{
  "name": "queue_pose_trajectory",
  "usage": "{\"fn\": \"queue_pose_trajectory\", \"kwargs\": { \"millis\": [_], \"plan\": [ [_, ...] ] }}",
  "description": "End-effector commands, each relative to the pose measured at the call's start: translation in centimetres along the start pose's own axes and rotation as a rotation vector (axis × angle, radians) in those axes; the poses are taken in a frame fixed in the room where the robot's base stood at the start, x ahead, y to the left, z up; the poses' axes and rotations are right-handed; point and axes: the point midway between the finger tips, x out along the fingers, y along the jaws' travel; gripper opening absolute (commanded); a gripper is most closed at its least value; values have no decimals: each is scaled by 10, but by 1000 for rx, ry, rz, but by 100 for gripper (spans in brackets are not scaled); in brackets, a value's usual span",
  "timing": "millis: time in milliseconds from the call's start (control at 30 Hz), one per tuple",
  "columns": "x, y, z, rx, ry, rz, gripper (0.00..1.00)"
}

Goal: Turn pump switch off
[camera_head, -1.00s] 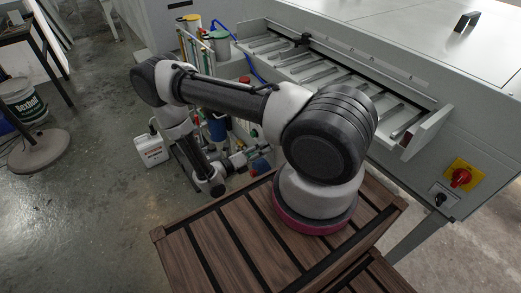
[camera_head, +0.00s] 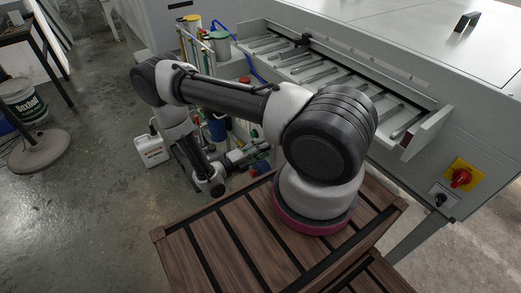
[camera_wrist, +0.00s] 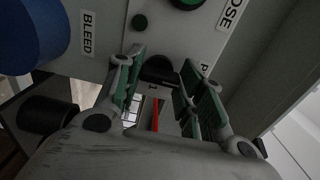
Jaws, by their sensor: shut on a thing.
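In the wrist view, a dark rounded knob (camera_wrist: 158,68) sits on a pale panel (camera_wrist: 115,22), beside a label cut off after the letter P. I take it to be the pump switch. A "1" mark shows just below it. My gripper (camera_wrist: 160,76) is shut on this knob, with a green-padded finger on each side. The fingers hide part of the knob, and its exact turn is hard to read.
In the wrist view, a large blue knob (camera_wrist: 32,30) is by the BLEED label (camera_wrist: 87,32), and a green button (camera_wrist: 139,21) is above the switch. In the head view, a white jug (camera_head: 151,151) stands on the floor and a red switch (camera_head: 461,177) is on the machine.

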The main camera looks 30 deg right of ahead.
Motion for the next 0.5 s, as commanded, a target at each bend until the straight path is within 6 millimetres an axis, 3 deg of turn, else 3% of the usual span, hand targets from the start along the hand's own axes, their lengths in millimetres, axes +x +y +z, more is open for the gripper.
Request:
{"fn": "queue_pose_trajectory", "kwargs": {
  "millis": [467,500],
  "plan": [
    [-1,1,1,-14,-3,3,14],
    [-1,1,1,-14,-3,3,40]
  ]
}}
